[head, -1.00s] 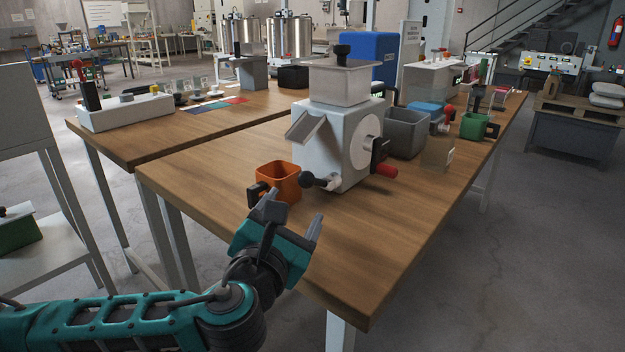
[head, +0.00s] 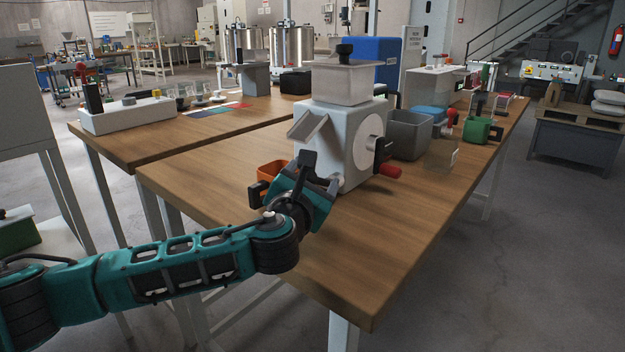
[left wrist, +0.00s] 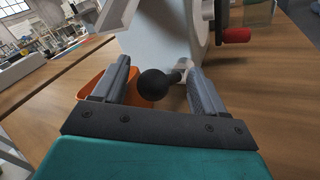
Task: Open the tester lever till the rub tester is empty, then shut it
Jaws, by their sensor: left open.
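The rub tester (head: 333,140) is a pale grey machine with a hopper on top and a sloping chute on its left side. It stands on the near wooden table. The tester lever ends in a black ball knob (left wrist: 153,84), which sits between the two fingers in the left wrist view. My left gripper (left wrist: 158,88) is open around the knob, with gaps on both sides. In the head view my left gripper (head: 316,178) hides the lever and part of the orange cup (head: 270,170) below the chute. The tester's inside is not visible. My right gripper is out of view.
A red-handled crank (head: 389,170) sticks out at the tester's right side. The table's front part is clear.

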